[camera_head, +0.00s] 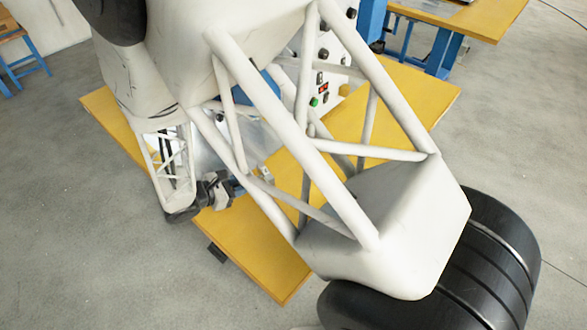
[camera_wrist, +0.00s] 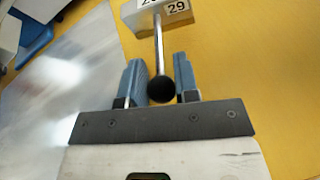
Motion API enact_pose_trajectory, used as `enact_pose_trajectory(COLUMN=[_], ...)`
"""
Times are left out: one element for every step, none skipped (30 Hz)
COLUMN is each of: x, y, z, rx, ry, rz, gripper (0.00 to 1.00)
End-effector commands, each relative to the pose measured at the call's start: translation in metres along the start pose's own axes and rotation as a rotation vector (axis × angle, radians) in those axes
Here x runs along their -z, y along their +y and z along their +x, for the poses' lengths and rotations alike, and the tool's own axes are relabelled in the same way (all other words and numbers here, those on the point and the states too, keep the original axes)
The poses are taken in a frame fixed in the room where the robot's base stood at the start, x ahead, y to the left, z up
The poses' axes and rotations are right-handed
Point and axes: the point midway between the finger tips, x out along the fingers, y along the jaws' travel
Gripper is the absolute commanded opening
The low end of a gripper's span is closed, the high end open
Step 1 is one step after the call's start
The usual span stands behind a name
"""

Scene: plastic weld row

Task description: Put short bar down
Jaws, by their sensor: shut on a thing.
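In the wrist view my gripper (camera_wrist: 158,72) has its two blue-grey fingers on either side of a slim metal rod with a black ball end (camera_wrist: 161,90). It is shut on this piece, which I take to be the short bar. The rod's far end meets a pale block (camera_wrist: 172,16) with the number 29 on it, cut off by the top edge. The block is over the yellow table (camera_wrist: 240,70); I cannot tell whether it touches. In the head view my gripper (camera_head: 222,187) is small and partly hidden at the table's left part, and the bar cannot be made out.
A shiny metal plate (camera_wrist: 75,85) lies left of my gripper in the wrist view. In the head view a white panel with buttons (camera_head: 325,85) stands behind my arm. The near table end (camera_head: 265,262) is bare. Another yellow table (camera_head: 470,20) is at the back right.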

Motion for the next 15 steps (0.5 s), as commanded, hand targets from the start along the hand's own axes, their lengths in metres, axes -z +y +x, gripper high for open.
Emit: enact_pose_trajectory(x=[-0.01,-0.015,-0.021,-0.026,-0.03,-0.036,-0.04,-0.043,-0.048,-0.051,-0.053,-0.056,-0.058,-0.059,-0.061], y=[-0.014,-0.023,-0.033,-0.042,-0.049,-0.06,-0.067,-0.074,-0.082,-0.088,-0.093,-0.099,-0.103,-0.107,-0.111], z=[0.011,0.018,0.026,0.031,0.036,0.043,0.047,0.051,0.056,0.059,0.062,0.065,0.067,0.069,0.071], rx=[0.013,0.021,0.03,0.036,0.042,0.05,0.055,0.06,0.067,0.072,0.076,0.08,0.083,0.086,0.088], ry=[-0.002,-0.003,-0.003,-0.004,-0.004,-0.006,-0.006,-0.007,-0.007,-0.007,-0.007,-0.007,-0.007,-0.007,-0.007], rz=[0.004,0.006,0.009,0.01,0.013,0.015,0.017,0.018,0.022,0.023,0.024,0.025,0.026,0.027,0.028], gripper=[0.0,0.0,0.0,0.0,0.0,0.0,0.0,0.0,0.0,0.0,0.0,0.0,0.0,0.0,0.0])
